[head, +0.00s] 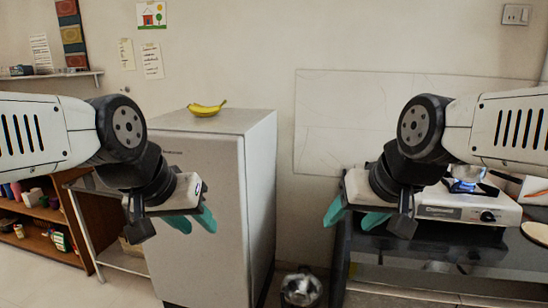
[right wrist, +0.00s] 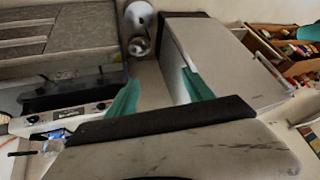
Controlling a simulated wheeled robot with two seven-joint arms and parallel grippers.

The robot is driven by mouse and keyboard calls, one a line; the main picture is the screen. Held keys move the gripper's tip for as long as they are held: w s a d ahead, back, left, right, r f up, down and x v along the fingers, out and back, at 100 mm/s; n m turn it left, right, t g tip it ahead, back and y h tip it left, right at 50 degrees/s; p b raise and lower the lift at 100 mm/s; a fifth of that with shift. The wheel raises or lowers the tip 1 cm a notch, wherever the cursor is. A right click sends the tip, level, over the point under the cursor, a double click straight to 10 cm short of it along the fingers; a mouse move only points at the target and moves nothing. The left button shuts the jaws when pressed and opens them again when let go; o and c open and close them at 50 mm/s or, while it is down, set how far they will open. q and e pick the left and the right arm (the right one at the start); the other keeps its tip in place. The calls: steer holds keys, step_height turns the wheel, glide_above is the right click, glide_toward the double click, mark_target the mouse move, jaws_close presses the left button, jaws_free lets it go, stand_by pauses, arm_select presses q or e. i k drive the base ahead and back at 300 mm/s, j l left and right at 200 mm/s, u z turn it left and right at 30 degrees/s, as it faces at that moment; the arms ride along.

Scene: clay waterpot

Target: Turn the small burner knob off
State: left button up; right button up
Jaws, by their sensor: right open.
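The white gas burner (head: 467,207) stands on the dark counter at the right in the head view, with a blue flame (head: 466,184) on it. A dark round knob (head: 488,216) is on its front; my right arm covers its left part. In the right wrist view two dark knobs show on the burner front, one at the left (right wrist: 33,119) and one nearer the fingers (right wrist: 101,106). My right gripper (head: 353,216) is open and empty, left of the burner; its teal fingers (right wrist: 160,94) are apart. My left gripper (head: 192,222) looks open and empty before the fridge.
A grey fridge (head: 205,165) with bananas (head: 207,108) on top stands left of the counter (head: 440,252). A metal bin (head: 301,288) is on the floor between them. Wooden shelves (head: 45,228) stand at the far left. A utensil handle lies beside the burner.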

mark_target(487, 217)
steer(key=z, duration=1.25)
